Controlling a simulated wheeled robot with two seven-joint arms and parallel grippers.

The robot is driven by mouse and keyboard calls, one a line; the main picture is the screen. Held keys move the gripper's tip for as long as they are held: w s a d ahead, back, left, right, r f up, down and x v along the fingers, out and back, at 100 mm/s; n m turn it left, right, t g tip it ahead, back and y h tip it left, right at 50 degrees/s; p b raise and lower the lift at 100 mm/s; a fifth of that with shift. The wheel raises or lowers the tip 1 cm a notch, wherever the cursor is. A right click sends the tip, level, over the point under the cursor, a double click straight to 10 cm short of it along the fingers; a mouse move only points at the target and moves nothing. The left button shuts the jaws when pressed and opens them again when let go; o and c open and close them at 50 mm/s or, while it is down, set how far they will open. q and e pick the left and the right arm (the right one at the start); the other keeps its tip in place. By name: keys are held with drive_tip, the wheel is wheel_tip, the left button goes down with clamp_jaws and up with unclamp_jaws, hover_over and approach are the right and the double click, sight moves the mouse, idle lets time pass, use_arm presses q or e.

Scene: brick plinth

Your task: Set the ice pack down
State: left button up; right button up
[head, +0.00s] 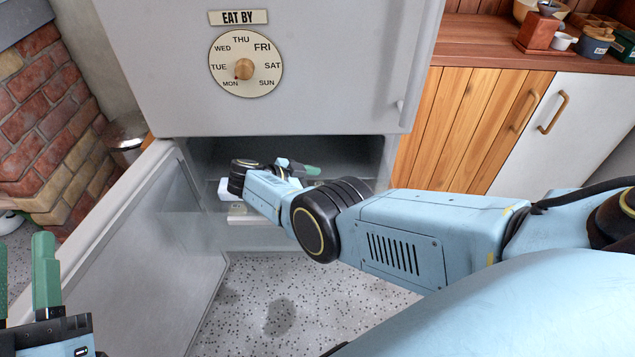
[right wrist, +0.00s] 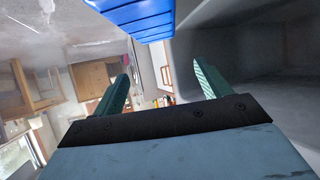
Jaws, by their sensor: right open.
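A ribbed blue object, seemingly the ice pack (right wrist: 133,18), shows at the top of the right wrist view, cut off by the frame edge. It lies beyond the fingertips of my right gripper (right wrist: 160,72), which is open with nothing between its green fingers. In the head view my right arm reaches into the open lower compartment of the fridge (head: 330,85). There the right gripper (head: 298,168) is partly hidden by its own wrist, and I cannot make out the ice pack. My left gripper (head: 24,275) is open and empty at the lower left.
The open compartment door (head: 150,250) swings out to the left. A pale drawer or shelf edge (head: 240,213) shows below my right wrist. A brick structure (head: 50,115) and a metal bin (head: 125,140) stand at left. A wooden counter (head: 480,40) with small items is at right.

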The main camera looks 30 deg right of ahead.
drive_tip(key=shift+r+p, duration=0.4)
drive_tip(key=shift+r, duration=0.15)
drive_tip(key=v, duration=0.3)
drive_tip(key=shift+a, duration=0.2)
use_arm(q)
drive_tip(key=shift+s+a+r+t+b, duration=0.1)
drive_tip(key=shift+s+r+t+b, duration=0.45)
drive_tip(key=shift+t+b, duration=0.35)
use_arm(e)
drive_tip(key=v, duration=0.8)
drive_tip(key=shift+a+r, duration=0.15)
drive_tip(key=shift+a, duration=0.1)
